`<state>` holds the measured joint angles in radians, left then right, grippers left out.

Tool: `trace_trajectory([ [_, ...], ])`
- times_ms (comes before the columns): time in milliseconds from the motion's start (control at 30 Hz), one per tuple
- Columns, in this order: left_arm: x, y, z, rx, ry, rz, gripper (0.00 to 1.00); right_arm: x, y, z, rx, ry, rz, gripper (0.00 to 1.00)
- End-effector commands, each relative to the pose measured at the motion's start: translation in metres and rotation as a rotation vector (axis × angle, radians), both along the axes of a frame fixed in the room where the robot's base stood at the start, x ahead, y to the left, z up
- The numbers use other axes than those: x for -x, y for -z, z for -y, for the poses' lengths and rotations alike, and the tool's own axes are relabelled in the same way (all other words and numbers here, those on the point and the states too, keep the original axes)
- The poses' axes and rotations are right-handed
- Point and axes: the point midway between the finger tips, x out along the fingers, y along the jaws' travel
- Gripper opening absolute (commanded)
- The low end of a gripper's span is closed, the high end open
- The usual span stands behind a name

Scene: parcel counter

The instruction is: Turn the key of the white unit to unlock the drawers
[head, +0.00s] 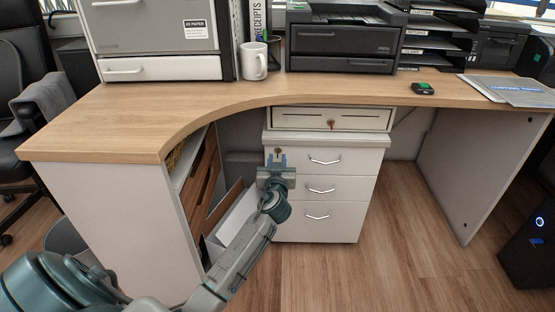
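The white drawer unit (335,215) stands under the desk, with three drawers and pale handles, all closed. Its lock and small brownish key (278,152) show at the upper left of its front, just above my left gripper. My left gripper (276,163) is in front of the unit's upper left corner, its fingertips close below or at the key. I cannot tell whether they touch it, or whether the fingers are apart or shut. My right gripper is not in view.
A shallow drawer (350,118) under the desktop has its own key (331,124). The curved wooden desk (130,115) carries a mug (253,62), a printer (345,40) and trays. An open box (235,215) stands left of the unit.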

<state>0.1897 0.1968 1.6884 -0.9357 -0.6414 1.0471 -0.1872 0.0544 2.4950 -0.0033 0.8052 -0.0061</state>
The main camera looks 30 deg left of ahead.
Motion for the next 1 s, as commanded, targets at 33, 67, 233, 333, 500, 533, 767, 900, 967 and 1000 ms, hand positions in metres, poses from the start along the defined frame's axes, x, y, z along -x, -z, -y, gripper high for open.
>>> trace_trajectory([
  [33, -0.006, 0.001, -0.004, 0.0, 0.0, 0.0, 0.25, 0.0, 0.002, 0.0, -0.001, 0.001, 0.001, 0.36],
  [67, -0.009, 0.001, -0.005, 0.0, 0.0, 0.0, 0.25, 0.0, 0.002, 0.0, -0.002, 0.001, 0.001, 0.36],
  [233, -0.017, 0.001, -0.011, 0.001, 0.0, 0.0, 0.25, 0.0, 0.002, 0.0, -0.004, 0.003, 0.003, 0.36],
  [333, -0.018, 0.0, -0.011, 0.001, 0.0, -0.001, 0.25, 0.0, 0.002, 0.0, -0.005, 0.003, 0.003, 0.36],
  [500, -0.018, 0.0, -0.011, 0.001, 0.0, -0.001, 0.25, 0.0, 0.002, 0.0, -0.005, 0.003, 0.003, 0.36],
  [533, -0.018, 0.0, -0.011, 0.001, 0.0, -0.001, 0.2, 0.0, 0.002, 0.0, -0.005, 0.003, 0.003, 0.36],
  [767, -0.018, 0.001, -0.011, 0.001, 0.0, -0.002, 0.0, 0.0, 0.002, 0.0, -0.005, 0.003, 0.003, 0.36],
  [900, -0.018, 0.001, -0.011, -0.003, 0.0, -0.004, 0.0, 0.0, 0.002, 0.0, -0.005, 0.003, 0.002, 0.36],
  [967, -0.018, 0.001, -0.011, -0.009, 0.0, -0.008, 0.0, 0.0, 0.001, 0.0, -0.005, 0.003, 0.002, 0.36],
  [1000, -0.018, 0.0, -0.011, -0.017, 0.0, -0.013, 0.0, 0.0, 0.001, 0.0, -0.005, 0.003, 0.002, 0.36],
])
